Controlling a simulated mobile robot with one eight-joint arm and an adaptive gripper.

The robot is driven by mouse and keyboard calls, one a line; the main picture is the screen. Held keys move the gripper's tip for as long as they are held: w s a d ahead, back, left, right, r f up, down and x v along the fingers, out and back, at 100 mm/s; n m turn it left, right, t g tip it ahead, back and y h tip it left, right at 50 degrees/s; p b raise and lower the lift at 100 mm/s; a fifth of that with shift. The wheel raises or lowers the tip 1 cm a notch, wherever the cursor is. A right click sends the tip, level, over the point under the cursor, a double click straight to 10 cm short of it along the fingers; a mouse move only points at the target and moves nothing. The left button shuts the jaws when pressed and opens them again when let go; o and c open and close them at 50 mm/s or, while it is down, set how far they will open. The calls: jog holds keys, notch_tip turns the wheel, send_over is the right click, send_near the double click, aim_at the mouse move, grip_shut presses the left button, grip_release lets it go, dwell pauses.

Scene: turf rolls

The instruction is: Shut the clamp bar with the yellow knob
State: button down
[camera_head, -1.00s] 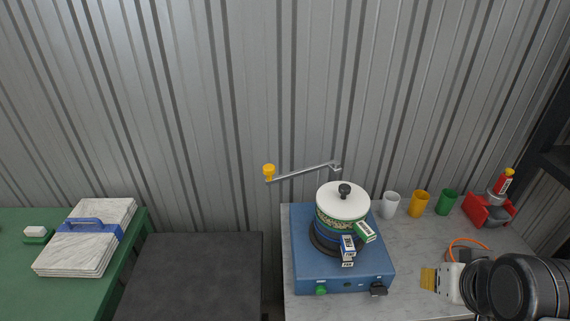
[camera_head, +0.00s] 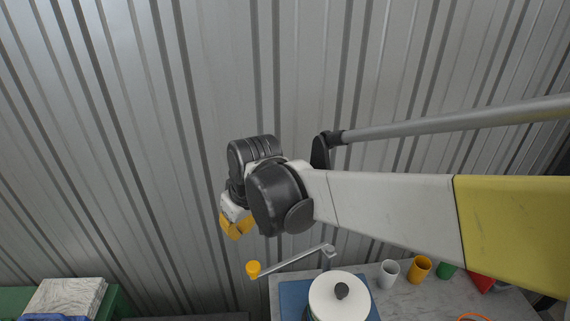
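The clamp bar (camera_head: 292,259) is a thin grey bar with a yellow knob (camera_head: 253,269) at its left end. It runs from a pivot post (camera_head: 329,250) behind the machine out to the left, clear of the white lid (camera_head: 337,297), so it stands swung open. My gripper (camera_head: 236,228), with orange-yellow fingertips, hangs above and slightly left of the knob in the picture, apart from it. The fingertips look close together, but the small view does not show whether they are open or shut. Nothing is seen held.
The blue machine base (camera_head: 292,296) shows only in part under the lid. A white cup (camera_head: 388,274), an orange cup (camera_head: 420,268) and a green cup (camera_head: 446,270) stand to the right. A white slab stack (camera_head: 66,299) lies at the far left. A corrugated wall rises behind.

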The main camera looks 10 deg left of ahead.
aim_at(253, 267)
notch_tip(253, 267, down, 8)
jog(key=shift+s+d+f+b, duration=0.2)
jog(key=shift+s+d+b, duration=0.05)
jog(key=shift+d+b, duration=0.2)
jog(key=shift+s, duration=0.1)
dwell(0.3)
